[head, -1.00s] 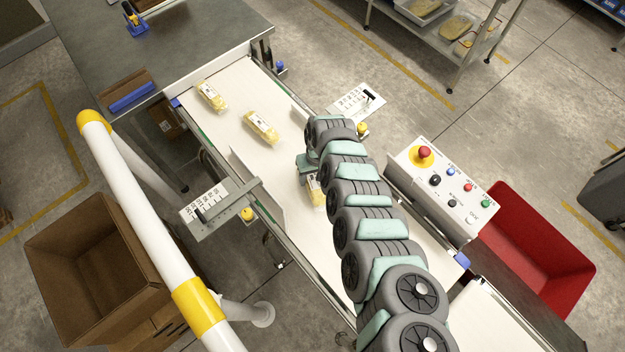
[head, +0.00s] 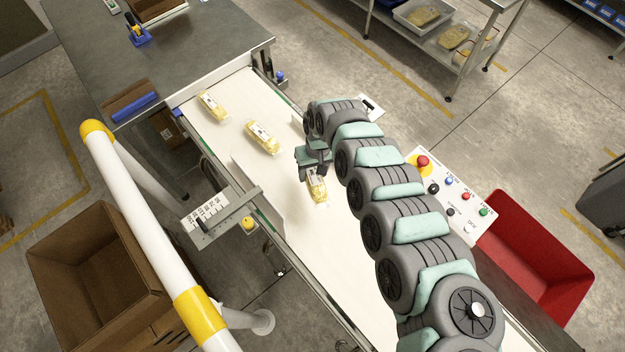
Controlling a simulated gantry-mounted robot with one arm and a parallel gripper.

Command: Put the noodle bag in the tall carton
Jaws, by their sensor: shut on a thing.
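My gripper (head: 315,170) is over the middle of the white belt, shut on a yellow noodle bag (head: 317,188) with a white label. The bag's far end is hidden by the gripper. I cannot tell whether the bag is clear of the belt. Two similar bags lie farther up the belt, one in the middle (head: 262,138) and one near the far end (head: 211,105). A tall brown carton (head: 150,262) stands open at the lower left, beyond the white and yellow rail; its visible inside looks empty.
The white and yellow rail (head: 140,210) runs between the belt (head: 235,117) and the carton. A guide plate with a scale (head: 210,222) stands at the belt's left edge. A button box (head: 452,190) and red bin (head: 540,250) are at the right.

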